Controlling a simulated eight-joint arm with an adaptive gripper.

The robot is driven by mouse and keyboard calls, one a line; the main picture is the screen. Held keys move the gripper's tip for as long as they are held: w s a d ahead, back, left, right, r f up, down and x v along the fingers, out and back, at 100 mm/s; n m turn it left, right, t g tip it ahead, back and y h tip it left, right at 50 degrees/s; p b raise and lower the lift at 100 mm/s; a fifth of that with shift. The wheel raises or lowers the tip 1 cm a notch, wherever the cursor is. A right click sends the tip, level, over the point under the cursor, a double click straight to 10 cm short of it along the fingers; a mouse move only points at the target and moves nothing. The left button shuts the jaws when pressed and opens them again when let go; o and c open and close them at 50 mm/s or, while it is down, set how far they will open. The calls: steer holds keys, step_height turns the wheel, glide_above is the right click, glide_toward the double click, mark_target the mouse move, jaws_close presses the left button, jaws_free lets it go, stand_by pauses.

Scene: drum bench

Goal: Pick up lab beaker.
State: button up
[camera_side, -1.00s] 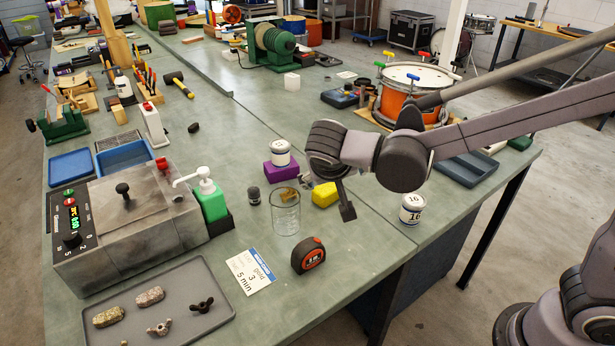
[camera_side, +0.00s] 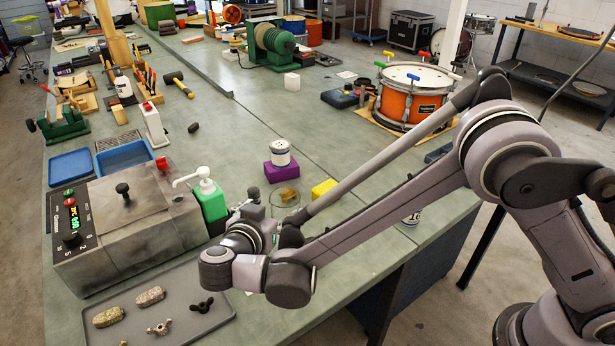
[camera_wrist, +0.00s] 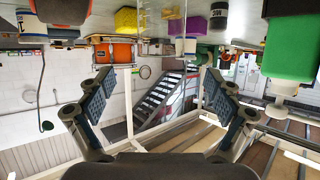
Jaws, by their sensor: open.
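The lab beaker (camera_side: 278,198) is clear glass and stands on the bench in the side view; its upper part shows and my arm hides the rest. In the wrist view, faint graduation marks at the top middle appear to be on its glass (camera_wrist: 146,16). My gripper (camera_side: 256,208) is low over the bench, just left of the beaker in the side view. In the wrist view, my gripper (camera_wrist: 155,88) has its two fingers wide apart with nothing between the pads. The exact gap to the beaker cannot be told.
A green pump bottle (camera_side: 212,203) stands close left of my gripper. A grey tray (camera_side: 215,328) lies in front left. The wrist view is upside down.

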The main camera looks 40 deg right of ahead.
mark_target(289, 194)
steer(key=x, duration=0.8)
steer(key=c, duration=1.3)
